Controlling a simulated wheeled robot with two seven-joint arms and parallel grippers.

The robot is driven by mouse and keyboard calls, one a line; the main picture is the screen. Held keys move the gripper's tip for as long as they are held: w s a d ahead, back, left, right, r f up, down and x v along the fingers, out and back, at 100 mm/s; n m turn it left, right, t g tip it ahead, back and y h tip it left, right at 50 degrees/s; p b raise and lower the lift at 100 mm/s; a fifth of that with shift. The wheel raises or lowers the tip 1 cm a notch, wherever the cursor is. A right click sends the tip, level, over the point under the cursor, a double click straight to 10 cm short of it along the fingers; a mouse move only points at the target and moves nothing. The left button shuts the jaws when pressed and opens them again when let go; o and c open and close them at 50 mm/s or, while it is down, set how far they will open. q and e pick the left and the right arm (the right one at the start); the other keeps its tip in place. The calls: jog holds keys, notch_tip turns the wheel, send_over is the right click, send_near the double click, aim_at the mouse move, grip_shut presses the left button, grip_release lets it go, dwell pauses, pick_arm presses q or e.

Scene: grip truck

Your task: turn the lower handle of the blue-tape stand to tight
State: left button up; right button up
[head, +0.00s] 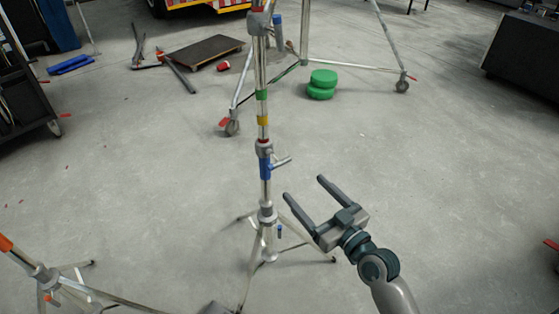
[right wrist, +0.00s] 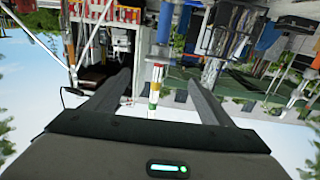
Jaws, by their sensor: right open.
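The blue-tape stand (head: 265,170) rises upright in the middle of the head view, a silver pole with blue tape below a grey collar (head: 264,147). A grey handle (head: 282,161) sticks out to the right at that collar. My right gripper (head: 304,188) is open and empty, to the right of the pole and apart from both handles. In the right wrist view, its fingers (right wrist: 158,78) are spread, with a taped pole between them in the picture; depth is unclear. My left gripper is not in view.
An orange-taped stand (head: 40,274) is at the lower left. Behind are a wheeled stand (head: 232,124), green discs (head: 321,85) and a dark flat board (head: 203,52). A dark cart (head: 20,95) stands at left. The floor at right is mostly clear.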

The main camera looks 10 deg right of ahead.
aim_at(281, 164)
jog(key=p+x, duration=0.1)
jog(key=x, duration=1.1)
jog(key=shift+w+a, duration=0.1)
jog(key=shift+w, duration=0.15)
jog(key=shift+w+a, duration=0.15)
jog(key=shift+w, duration=0.25)
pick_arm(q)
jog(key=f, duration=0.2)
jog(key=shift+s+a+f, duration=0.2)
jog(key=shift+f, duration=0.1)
